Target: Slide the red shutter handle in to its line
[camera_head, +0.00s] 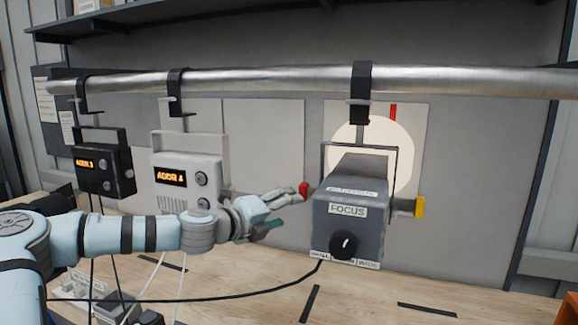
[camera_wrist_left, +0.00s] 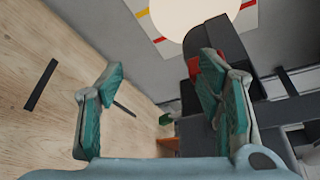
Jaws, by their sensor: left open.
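The red shutter handle (camera_head: 304,189) sticks out of the left side of the grey lamp box (camera_head: 348,215) labelled FOCUS. In the wrist view the red handle (camera_wrist_left: 194,67) shows as a small patch by the tip of the right-hand finger, which partly hides it. My left gripper (camera_head: 287,210) is open and empty, just left of the lamp box; its upper fingertip is close to the red handle. I cannot tell if they touch. The left gripper's green-padded fingers (camera_wrist_left: 160,72) stand well apart in the wrist view. A red line (camera_head: 393,113) marks the white board beside the bright disc.
A yellow handle (camera_head: 420,206) sticks out of the lamp box's right side. A white box (camera_head: 190,172) and a black box (camera_head: 103,168) hang from the metal pipe (camera_head: 270,82) at left. A black cable crosses above the wooden table (camera_head: 370,295).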

